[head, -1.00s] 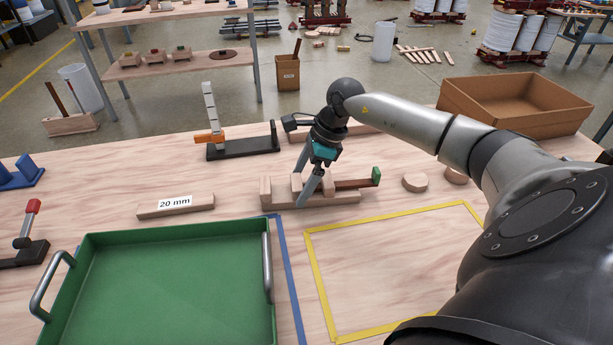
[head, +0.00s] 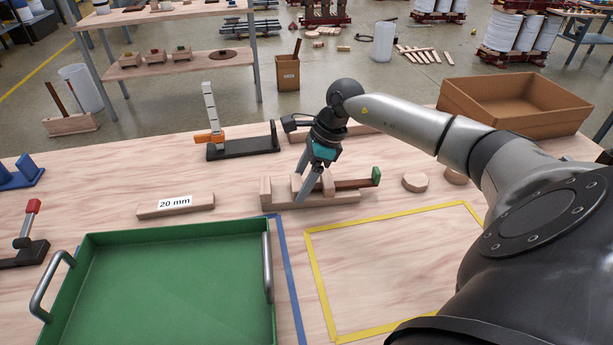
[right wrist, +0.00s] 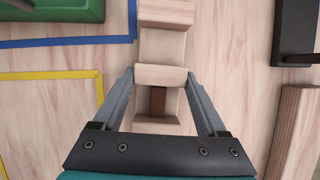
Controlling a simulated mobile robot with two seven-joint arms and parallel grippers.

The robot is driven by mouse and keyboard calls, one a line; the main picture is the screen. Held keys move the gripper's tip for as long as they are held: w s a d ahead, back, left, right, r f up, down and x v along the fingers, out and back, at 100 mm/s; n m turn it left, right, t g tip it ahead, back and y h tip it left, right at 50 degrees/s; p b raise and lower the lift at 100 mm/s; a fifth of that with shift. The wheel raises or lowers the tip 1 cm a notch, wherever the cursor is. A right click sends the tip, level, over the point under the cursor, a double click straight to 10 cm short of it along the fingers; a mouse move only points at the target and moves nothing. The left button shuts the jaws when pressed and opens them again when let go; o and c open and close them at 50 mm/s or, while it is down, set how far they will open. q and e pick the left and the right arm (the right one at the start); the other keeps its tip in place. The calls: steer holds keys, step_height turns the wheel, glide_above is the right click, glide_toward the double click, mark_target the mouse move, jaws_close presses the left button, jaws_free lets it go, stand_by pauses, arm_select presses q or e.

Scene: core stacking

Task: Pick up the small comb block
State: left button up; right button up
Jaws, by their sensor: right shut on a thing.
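The small comb block (head: 340,198) is pale wood with a long base and upright teeth, and it rests on the table behind the yellow-taped area. My right gripper (head: 299,187) reaches down over it with its two fingers on either side of a middle tooth. In the right wrist view the gripper (right wrist: 161,75) is shut on the block (right wrist: 160,47), with a finger against each end of that tooth. A dark brown strip with a green end (head: 376,176) lies at the block's right part. My left gripper is not in view.
A green tray (head: 180,237) with metal handles stands at front left. A block marked 20 mm (head: 175,206) lies left of the comb block. A black stand (head: 243,148) is behind, and a cardboard box (head: 515,125) is at back right. The yellow-taped area (head: 390,218) is empty.

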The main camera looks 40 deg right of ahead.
jaws_close()
steer(key=shift+r, duration=0.1)
